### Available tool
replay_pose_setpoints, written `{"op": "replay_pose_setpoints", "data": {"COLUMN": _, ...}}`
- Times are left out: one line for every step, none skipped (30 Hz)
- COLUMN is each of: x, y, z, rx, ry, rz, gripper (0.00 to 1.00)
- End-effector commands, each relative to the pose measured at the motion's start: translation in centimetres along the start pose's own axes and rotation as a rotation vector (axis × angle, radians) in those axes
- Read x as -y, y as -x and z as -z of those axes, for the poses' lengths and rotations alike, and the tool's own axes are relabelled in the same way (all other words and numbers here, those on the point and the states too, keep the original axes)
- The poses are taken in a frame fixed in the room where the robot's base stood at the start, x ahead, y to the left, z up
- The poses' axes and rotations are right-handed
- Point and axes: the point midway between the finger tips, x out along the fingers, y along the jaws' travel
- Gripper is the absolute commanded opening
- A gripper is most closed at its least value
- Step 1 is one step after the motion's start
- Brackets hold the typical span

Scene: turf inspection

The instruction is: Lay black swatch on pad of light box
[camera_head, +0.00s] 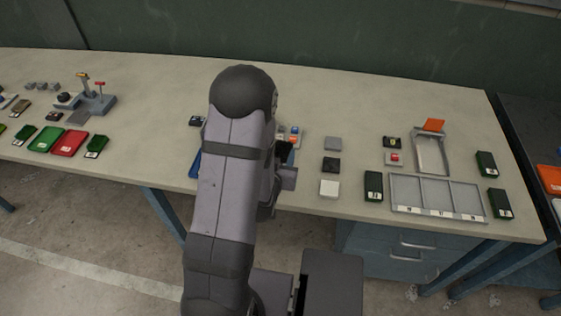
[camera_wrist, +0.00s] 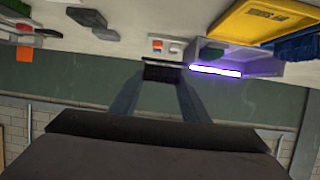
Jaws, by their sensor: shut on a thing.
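My gripper (camera_wrist: 161,82) is shut on a dark, flat piece that looks like the black swatch (camera_wrist: 162,73), held between the fingertips in the wrist view. The light box (camera_wrist: 262,67) shows there to the right of the fingertips, with a bright violet-white strip and a purple glow. The swatch appears close to the box's glowing edge; I cannot tell whether they touch. The pad is not clearly visible. In the head view my arm hides most of the gripper and the light box.
Grey (camera_head: 333,143), black (camera_head: 331,165) and white (camera_head: 329,188) square blocks stand right of my arm. A grey three-part tray (camera_head: 437,211) lies farther right. A yellow bin (camera_wrist: 262,18) is beyond the light box in the wrist view. Green and red pieces lie far left.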

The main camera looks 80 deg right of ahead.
Motion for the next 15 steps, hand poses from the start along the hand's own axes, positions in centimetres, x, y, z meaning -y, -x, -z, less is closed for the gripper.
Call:
{"op": "replay_pose_setpoints", "data": {"x": 0.0, "y": 0.1, "z": 0.4, "rx": -0.002, "ry": 0.0, "rz": 0.0, "gripper": 0.21}}
{"op": "replay_pose_setpoints", "data": {"x": 0.0, "y": 0.2, "z": 0.5, "rx": -0.002, "ry": 0.0, "rz": 0.0, "gripper": 0.21}}
{"op": "replay_pose_setpoints", "data": {"x": 0.0, "y": 0.3, "z": 0.7, "rx": -0.002, "ry": 0.0, "rz": 0.0, "gripper": 0.21}}
{"op": "replay_pose_setpoints", "data": {"x": 0.0, "y": 0.3, "z": 0.8, "rx": -0.002, "ry": 0.0, "rz": 0.0, "gripper": 0.21}}
{"op": "replay_pose_setpoints", "data": {"x": 0.0, "y": 0.4, "z": 0.9, "rx": -0.001, "ry": 0.0, "rz": 0.0, "gripper": 0.21}}
{"op": "replay_pose_setpoints", "data": {"x": 0.0, "y": 0.4, "z": 1.0, "rx": 0.0, "ry": 0.0, "rz": 0.0, "gripper": 0.21}}
{"op": "replay_pose_setpoints", "data": {"x": 0.0, "y": 0.5, "z": 1.0, "rx": 0.001, "ry": 0.0, "rz": 0.0, "gripper": 0.21}}
{"op": "replay_pose_setpoints", "data": {"x": 0.0, "y": 0.5, "z": 1.1, "rx": 0.001, "ry": 0.0, "rz": 0.0, "gripper": 0.21}}
{"op": "replay_pose_setpoints", "data": {"x": 0.0, "y": 0.5, "z": 1.1, "rx": 0.001, "ry": 0.0, "rz": 0.0, "gripper": 0.21}}
{"op": "replay_pose_setpoints", "data": {"x": 0.0, "y": 0.5, "z": 1.1, "rx": 0.001, "ry": 0.0, "rz": 0.0, "gripper": 0.21}}
{"op": "replay_pose_setpoints", "data": {"x": 0.1, "y": 0.5, "z": 1.1, "rx": 0.001, "ry": 0.001, "rz": 0.001, "gripper": 0.21}}
{"op": "replay_pose_setpoints", "data": {"x": 0.2, "y": 0.5, "z": 1.1, "rx": 0.001, "ry": 0.002, "rz": 0.004, "gripper": 0.21}}
{"op": "replay_pose_setpoints", "data": {"x": 0.4, "y": 0.5, "z": 1.0, "rx": 0.001, "ry": 0.003, "rz": 0.007, "gripper": 0.21}}
{"op": "replay_pose_setpoints", "data": {"x": 0.6, "y": 0.4, "z": 0.9, "rx": 0.001, "ry": 0.005, "rz": 0.012, "gripper": 0.21}}
{"op": "replay_pose_setpoints", "data": {"x": 1.0, "y": 0.4, "z": 0.7, "rx": 0.001, "ry": 0.008, "rz": 0.02, "gripper": 0.21}}
